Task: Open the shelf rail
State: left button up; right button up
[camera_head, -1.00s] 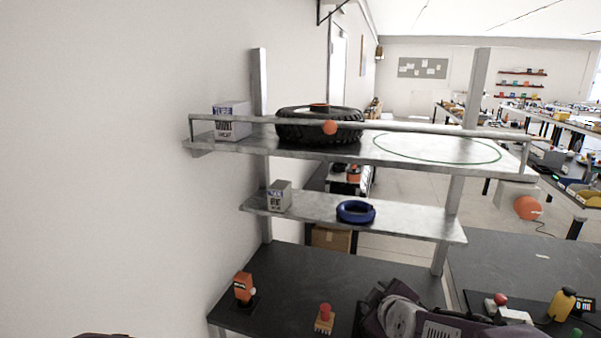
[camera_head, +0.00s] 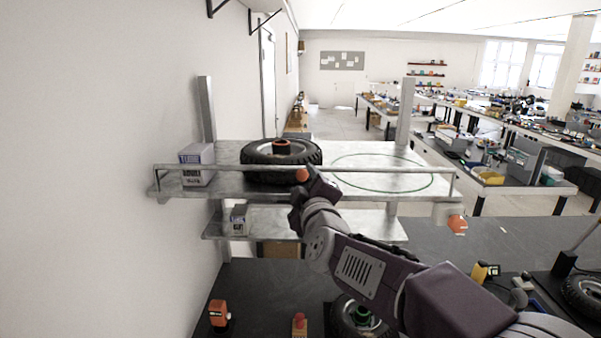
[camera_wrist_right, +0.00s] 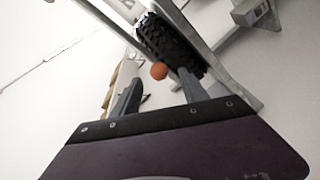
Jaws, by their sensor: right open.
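The shelf rail (camera_head: 380,170) is a thin grey bar along the front of the upper shelf (camera_head: 216,186), standing above the shelf's edge. An orange ball-shaped knob (camera_head: 302,175) sits on the rail near its middle. My right gripper (camera_head: 312,184) is at the knob in the head view, with its arm reaching up from the lower right. In the right wrist view its two fingers (camera_wrist_right: 160,92) are spread apart, and the orange knob (camera_wrist_right: 159,71) shows beyond them, between the tips. Nothing is held. My left gripper is not in view.
A black tyre (camera_head: 262,172) and a white box (camera_head: 196,166) stand on the upper shelf behind the rail, beside a green ring outline (camera_head: 380,189). A small box (camera_head: 238,219) is on the lower shelf (camera_head: 222,231). A dark bench (camera_head: 262,290) lies below. A wall is close at left.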

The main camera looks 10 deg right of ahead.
aim_at(299, 177)
jog(key=w, duration=0.3)
jog(key=shift+w+a+p, duration=0.15)
jog(key=shift+w+p, duration=0.2)
jog(key=shift+w+d+f, duration=0.1)
jog(key=shift+w+d, duration=0.55)
jog(key=shift+w, duration=0.1)
jog(key=shift+d, duration=0.2)
jog(key=shift+s+a, duration=0.1)
jog(key=shift+a, duration=0.2)
jog(key=shift+c, duration=0.3)
jog(key=shift+a, duration=0.15)
jog(key=c, duration=1.1)
grip_shut()
jog(key=shift+f, duration=0.1)
